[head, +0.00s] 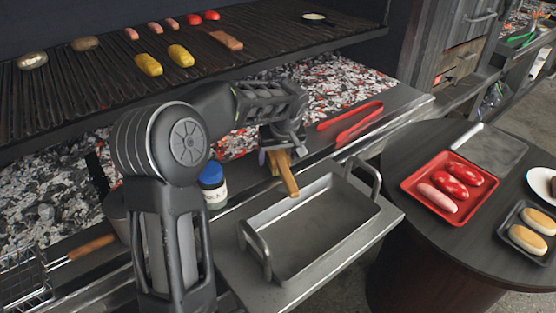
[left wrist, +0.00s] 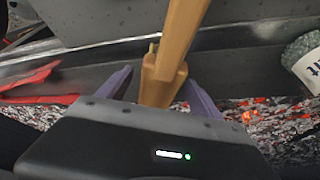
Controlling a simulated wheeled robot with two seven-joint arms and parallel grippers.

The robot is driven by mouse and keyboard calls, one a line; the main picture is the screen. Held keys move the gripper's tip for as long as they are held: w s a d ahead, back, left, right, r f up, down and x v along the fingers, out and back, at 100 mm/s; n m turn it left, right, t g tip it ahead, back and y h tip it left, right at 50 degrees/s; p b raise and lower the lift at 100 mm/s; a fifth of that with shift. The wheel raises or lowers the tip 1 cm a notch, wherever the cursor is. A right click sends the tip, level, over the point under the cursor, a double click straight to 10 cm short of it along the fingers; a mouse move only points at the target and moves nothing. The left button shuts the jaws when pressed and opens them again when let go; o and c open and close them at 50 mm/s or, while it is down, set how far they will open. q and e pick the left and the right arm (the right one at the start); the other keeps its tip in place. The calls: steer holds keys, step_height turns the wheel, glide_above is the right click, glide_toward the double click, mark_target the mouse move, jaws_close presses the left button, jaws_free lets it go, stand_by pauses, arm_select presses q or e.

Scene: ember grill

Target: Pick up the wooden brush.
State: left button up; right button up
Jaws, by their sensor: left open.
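The wooden brush (head: 288,178) shows as a tan wooden piece below my left gripper, near the back left of the grey roasting pan. In the left wrist view the brush (left wrist: 180,45) runs down from the top edge and ends in a wider block between the two purple fingers. My left gripper (head: 276,156) is open, with a finger on each side of the wood; it also shows in the left wrist view (left wrist: 158,88). Gaps show beside the wood, and I cannot tell whether either finger touches it. My right gripper is not in view.
A blue-lidded jar (head: 213,185) stands left of the brush. Red tongs (head: 352,124) lie to its right on the ledge. The roasting pan (head: 328,268) with raised handles is in front. Hot coals (head: 345,82) lie behind, under the grill grate (head: 100,88).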

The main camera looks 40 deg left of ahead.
arm_select(q)
jaws_close()
stand_by(0.8)
